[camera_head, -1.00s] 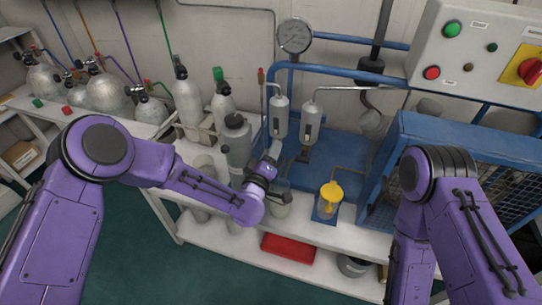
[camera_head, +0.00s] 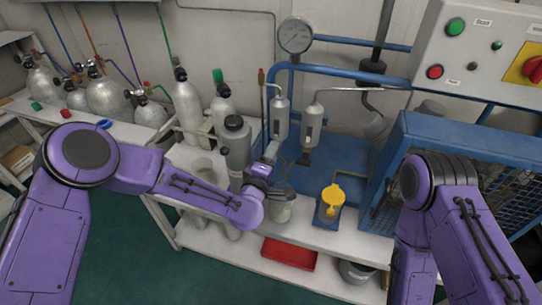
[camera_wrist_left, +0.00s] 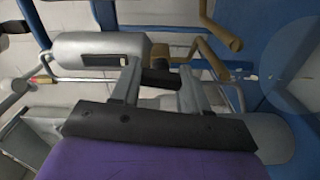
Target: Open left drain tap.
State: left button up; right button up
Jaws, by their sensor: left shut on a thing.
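My left gripper (camera_head: 271,151) is just under the left separator. In the left wrist view my gripper (camera_wrist_left: 160,88) has its two grey fingers on either side of the dark left drain tap (camera_wrist_left: 161,77), at the end of the left separator (camera_wrist_left: 100,50). It is shut on this tap. The fingers hide part of the tap, and its turn angle is hard to read. My right gripper is out of view.
A dark-capped grey canister (camera_head: 236,145) stands close left of my left gripper. A yellow-topped cup (camera_head: 332,198) stands to the right, near the blue mesh cage (camera_head: 455,135). A red tray (camera_head: 289,254) lies on the lower shelf.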

pick_arm(q)
jog(key=shift+s+f, duration=0.1)
jog(key=o, duration=1.1)
jog(key=shift+c, duration=0.2)
jog(key=v, duration=1)
jog(key=shift+s+b, duration=0.25)
jog(key=shift+b, duration=0.05)
